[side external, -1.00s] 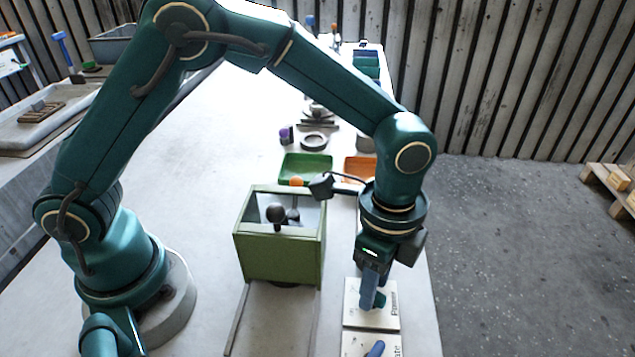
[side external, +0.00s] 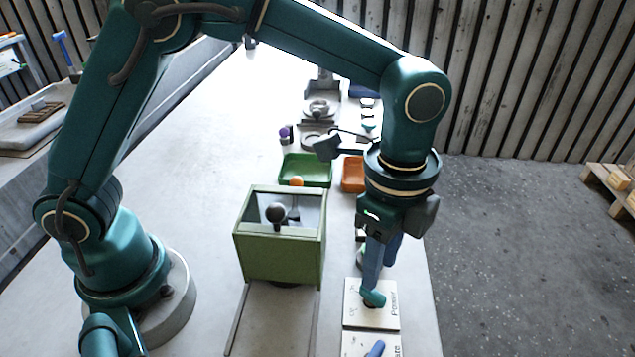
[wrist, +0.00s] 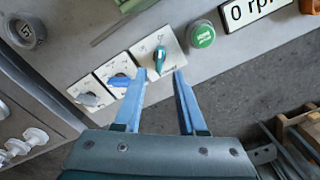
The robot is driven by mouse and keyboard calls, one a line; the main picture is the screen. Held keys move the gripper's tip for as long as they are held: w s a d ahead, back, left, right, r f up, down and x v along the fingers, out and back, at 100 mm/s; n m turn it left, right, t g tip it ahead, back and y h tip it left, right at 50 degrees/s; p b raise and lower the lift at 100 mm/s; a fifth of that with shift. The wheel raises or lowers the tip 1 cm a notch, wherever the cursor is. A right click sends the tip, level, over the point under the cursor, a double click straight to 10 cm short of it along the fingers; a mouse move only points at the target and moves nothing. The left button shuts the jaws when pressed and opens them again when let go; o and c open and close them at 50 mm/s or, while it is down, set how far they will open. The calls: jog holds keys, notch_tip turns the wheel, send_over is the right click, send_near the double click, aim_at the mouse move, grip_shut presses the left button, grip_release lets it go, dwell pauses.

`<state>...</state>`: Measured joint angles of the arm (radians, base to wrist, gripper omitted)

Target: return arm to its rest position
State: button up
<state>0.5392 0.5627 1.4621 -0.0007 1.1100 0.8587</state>
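My gripper (side external: 380,262) hangs pointing down over the right side of the bench, just above a white switch plate (side external: 352,318) with a teal knob (side external: 373,298). In the wrist view my gripper (wrist: 166,74) shows two blue fingers apart with nothing between them. The teal knob (wrist: 159,58) lies beyond the fingertips, near the left one. In the side view the left finger's tip overlaps the knob's top, so the exact gap there is hard to tell.
A green box housing (side external: 280,256) stands left of my gripper. Behind are a green tray (side external: 318,170) and an orange tray (side external: 352,174). The wrist view shows a blue knob (wrist: 121,80), a grey knob (wrist: 90,99), a green button (wrist: 202,36) and a "0 rpm" display (wrist: 252,10).

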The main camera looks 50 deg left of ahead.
aim_at(374, 291)
notch_tip(374, 291, down, 6)
jog(key=shift+s+r, duration=0.1)
jog(key=shift+r, duration=0.1)
jog(key=shift+f, duration=0.35)
jog(key=shift+r+n, duration=0.25)
jog(key=shift+n, duration=0.35)
jog(key=shift+r, duration=0.65)
jog(key=shift+f+m, duration=0.1)
jog(key=shift+m, duration=0.5)
jog(key=shift+r, duration=1.15)
jog(key=shift+s+a+f+n, duration=0.15)
jog(key=shift+f+n, duration=0.4)
jog(key=shift+n, duration=0.15)
jog(key=n, duration=0.1)
jog(key=f+n, duration=0.1)
jog(key=n, duration=0.1)
jog(key=shift+f, duration=0.25)
jog(key=n, duration=0.2)
jog(key=f+n, duration=0.1)
jog(key=shift+n, duration=0.4)
jog(key=shift+w+n, duration=0.2)
jog(key=shift+n, duration=0.3)
jog(key=m, duration=0.8)
jog(key=shift+r+m, duration=0.15)
jog(key=shift+m, duration=0.25)
notch_tip(374, 291, up, 5)
jog(key=shift+r, duration=0.2)
jog(key=shift+f, duration=0.95)
